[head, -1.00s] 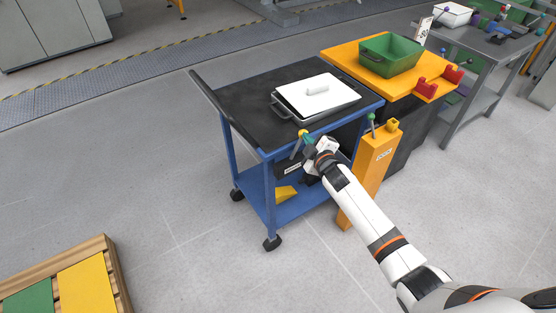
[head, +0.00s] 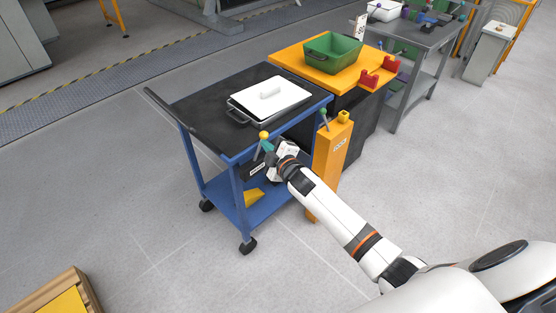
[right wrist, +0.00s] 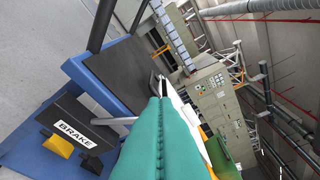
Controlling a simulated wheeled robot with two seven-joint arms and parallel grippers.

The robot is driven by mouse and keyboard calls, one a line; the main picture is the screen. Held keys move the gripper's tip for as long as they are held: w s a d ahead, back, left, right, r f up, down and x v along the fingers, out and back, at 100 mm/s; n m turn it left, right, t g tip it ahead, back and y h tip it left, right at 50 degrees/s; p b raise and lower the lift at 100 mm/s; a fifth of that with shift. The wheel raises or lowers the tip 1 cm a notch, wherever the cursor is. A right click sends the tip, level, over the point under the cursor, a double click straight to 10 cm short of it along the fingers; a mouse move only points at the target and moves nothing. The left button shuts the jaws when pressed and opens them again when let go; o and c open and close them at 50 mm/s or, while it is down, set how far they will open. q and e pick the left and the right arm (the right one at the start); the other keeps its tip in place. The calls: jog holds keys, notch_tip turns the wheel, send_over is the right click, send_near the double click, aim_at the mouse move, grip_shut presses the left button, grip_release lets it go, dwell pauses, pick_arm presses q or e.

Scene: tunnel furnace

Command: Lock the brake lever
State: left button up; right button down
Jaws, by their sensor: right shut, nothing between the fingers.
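The brake lever (head: 257,152) is a short grey rod with a yellow ball knob (head: 264,135), at the near corner of the blue cart. It rises from a dark box; in the right wrist view the box carries a white BRAKE label (right wrist: 75,134). There the grey rod (right wrist: 113,121) runs behind my teal fingers, and its knob is hidden. My right gripper (head: 268,146) is shut and empty, close beside the lever just below the knob. Its shut fingertips (right wrist: 158,100) also show in the right wrist view. I cannot tell whether they touch the rod. My left gripper is out of view.
The blue cart (head: 226,155) bears a white-lidded tray (head: 268,98). A yellow post (head: 331,150) with a green-knobbed lever (head: 323,113) stands right of my gripper. Behind it is a yellow-topped station (head: 292,62) with a green bin (head: 333,50). The floor left of the cart is clear.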

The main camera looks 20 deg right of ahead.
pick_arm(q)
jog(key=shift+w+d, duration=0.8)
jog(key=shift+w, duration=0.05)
pick_arm(e)
jog(key=s+d, duration=0.1)
jog(key=s, duration=0.5)
jog(key=shift+s+d+r, duration=0.2)
jog(key=shift+s+d, duration=0.1)
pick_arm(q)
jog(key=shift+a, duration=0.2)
